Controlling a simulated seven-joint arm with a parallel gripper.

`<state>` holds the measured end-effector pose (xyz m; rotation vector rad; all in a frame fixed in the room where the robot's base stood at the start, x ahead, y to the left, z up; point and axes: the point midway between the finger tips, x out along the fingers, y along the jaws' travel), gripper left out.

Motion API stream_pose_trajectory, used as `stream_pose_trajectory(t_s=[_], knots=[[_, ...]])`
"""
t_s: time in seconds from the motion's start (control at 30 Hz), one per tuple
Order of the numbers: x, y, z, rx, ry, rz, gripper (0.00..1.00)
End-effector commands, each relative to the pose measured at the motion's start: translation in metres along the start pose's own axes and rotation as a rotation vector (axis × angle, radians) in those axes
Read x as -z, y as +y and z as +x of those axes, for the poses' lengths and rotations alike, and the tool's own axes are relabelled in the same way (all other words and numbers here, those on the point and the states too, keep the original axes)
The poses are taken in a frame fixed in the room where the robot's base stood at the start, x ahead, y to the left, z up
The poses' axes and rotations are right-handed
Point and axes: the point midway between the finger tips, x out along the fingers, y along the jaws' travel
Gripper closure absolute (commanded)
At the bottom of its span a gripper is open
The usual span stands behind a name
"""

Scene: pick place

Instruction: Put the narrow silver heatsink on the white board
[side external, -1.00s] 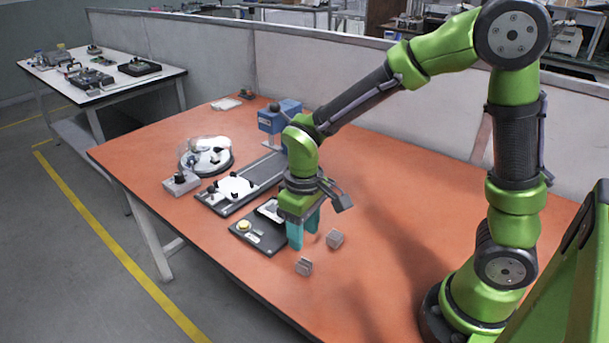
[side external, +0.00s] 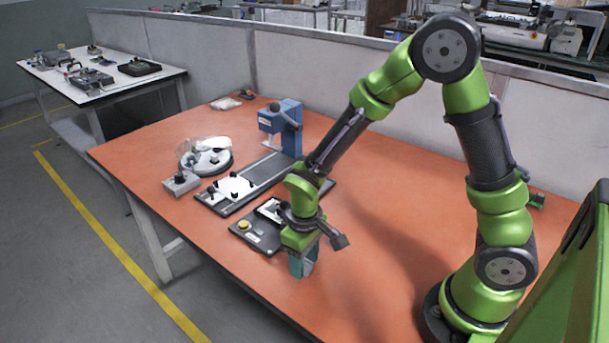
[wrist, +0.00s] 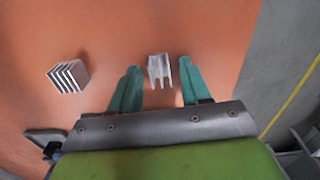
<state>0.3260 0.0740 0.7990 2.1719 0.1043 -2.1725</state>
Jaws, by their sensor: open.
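The narrow silver heatsink (wrist: 160,68), with a few upright fins, lies on the orange table between the two teal fingers in the wrist view. My gripper (side external: 302,270) is open and low over the table, with a finger on each side of this heatsink and a visible gap at each side. In the side view the fingers mostly hide the heatsink. A wider silver heatsink (wrist: 68,77) with several fins lies to the left in the wrist view. The white board (side external: 233,187) lies flat on a dark fixture with black knobs, back left of my gripper.
A dark control box (side external: 244,236) with a yellow button stands just left of my gripper. A blue machine (side external: 280,122) stands behind. A round dish with a clear cover (side external: 207,158) and a small grey box (side external: 181,183) are at the left. The table front is clear.

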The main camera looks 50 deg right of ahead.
Motion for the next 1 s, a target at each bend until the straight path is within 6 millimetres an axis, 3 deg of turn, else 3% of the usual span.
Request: stream_pose_trajectory(t_s=[0.13,0.43,1.0], knots=[[0.000,0.000,0.000,0.000,0.000,0.000,0.55],[0.000,0.000,0.000,0.000,0.000,0.000,0.99],[0.001,0.000,-0.029,0.000,0.003,0.000,1.00]])
